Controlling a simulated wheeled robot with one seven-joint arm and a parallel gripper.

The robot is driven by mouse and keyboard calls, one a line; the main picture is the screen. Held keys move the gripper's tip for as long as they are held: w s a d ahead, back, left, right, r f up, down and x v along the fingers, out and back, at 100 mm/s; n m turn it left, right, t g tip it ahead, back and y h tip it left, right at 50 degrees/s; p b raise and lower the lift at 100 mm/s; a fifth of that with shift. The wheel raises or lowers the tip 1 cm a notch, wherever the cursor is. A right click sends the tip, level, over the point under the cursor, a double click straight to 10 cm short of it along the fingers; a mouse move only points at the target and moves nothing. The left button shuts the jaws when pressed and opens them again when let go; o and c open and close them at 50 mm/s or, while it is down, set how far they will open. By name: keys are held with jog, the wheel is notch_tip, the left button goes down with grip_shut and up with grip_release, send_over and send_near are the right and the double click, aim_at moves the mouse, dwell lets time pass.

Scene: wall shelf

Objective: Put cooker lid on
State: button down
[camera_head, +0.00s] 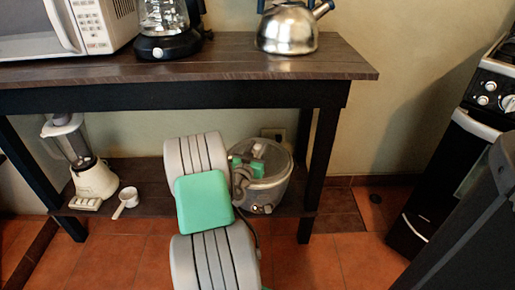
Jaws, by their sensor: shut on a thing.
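The cooker (266,197) is a pale, rounded pot on the low shelf, at its right end. The cooker lid (279,165) is see-through with a round rim, and it shows at the top of the cooker. I cannot tell whether it rests fully on the rim or is held slightly above it. My gripper (250,168) is at the lid, shut on it. My grey and green arm reaches up from the bottom of the picture and hides the cooker's left side and part of the gripper.
A white blender (92,178) and a white measuring cup (125,202) stand on the low shelf at left. The upper shelf (210,66) holds a microwave (75,28), a coffee maker (165,30) and a steel kettle (287,32). A dark table leg (320,160) stands right of the cooker.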

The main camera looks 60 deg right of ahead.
dwell(0.3)
jog(key=c, duration=0.9)
grip_release()
jog(key=shift+c, duration=0.2)
jog(key=shift+f, duration=0.1)
jog(key=a, duration=0.5)
jog(key=s+a, duration=0.1)
jog(key=a, duration=0.1)
jog(key=shift+a, duration=0.35)
